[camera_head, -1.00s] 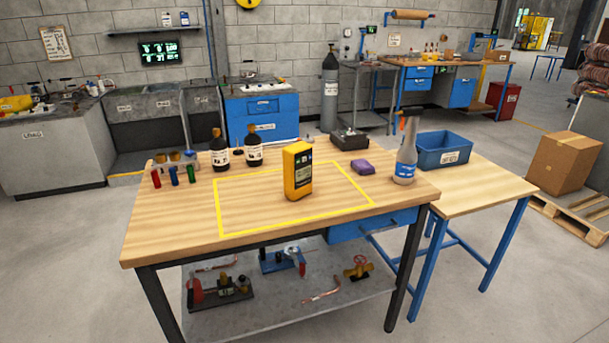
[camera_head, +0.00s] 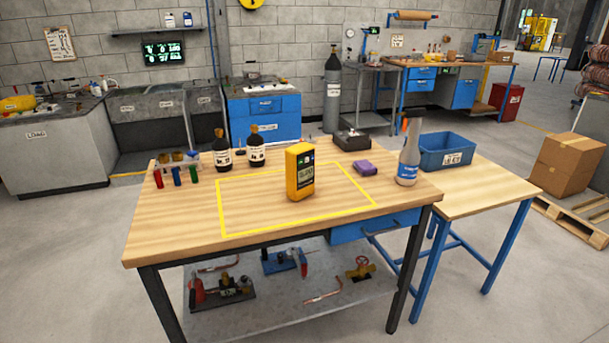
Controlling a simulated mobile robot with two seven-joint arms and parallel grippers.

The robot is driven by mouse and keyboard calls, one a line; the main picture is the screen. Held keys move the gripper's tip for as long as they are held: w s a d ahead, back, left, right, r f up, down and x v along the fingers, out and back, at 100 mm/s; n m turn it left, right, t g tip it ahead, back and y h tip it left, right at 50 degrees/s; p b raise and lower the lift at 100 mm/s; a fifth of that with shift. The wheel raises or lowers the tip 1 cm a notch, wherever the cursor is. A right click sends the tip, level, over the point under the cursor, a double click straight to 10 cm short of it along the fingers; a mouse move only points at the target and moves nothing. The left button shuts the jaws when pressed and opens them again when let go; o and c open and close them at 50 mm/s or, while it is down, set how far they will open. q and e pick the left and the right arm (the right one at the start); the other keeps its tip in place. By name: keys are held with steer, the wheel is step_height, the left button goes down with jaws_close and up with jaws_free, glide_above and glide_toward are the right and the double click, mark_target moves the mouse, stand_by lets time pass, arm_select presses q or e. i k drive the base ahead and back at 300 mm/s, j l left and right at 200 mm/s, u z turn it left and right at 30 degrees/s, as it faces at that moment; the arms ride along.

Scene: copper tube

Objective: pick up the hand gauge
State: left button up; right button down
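The hand gauge (camera_head: 300,174) is a yellow handheld box with a dark front panel and a small display. It stands upright on the wooden workbench (camera_head: 165,238), inside a yellow taped rectangle (camera_head: 222,207), toward its right half. Nothing covers it. Neither of my grippers shows in the head view, and nothing is touching the gauge.
Two dark bottles (camera_head: 255,150) and several coloured tubes (camera_head: 177,176) stand at the back left. A purple sponge (camera_head: 365,168), a black device (camera_head: 352,140) and a spray bottle (camera_head: 408,158) stand right. A blue bin (camera_head: 446,152) sits on the side table (camera_head: 485,190). The bench front is clear.

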mark_target(299, 180)
steer(key=i+l+u, duration=0.1)
steer(key=i+l, duration=0.3)
steer(key=i, duration=0.2)
steer(key=i+l+u, duration=0.4)
steer(key=i+l, duration=0.25)
steer(key=i+l+u, duration=0.1)
steer(key=i, duration=0.2)
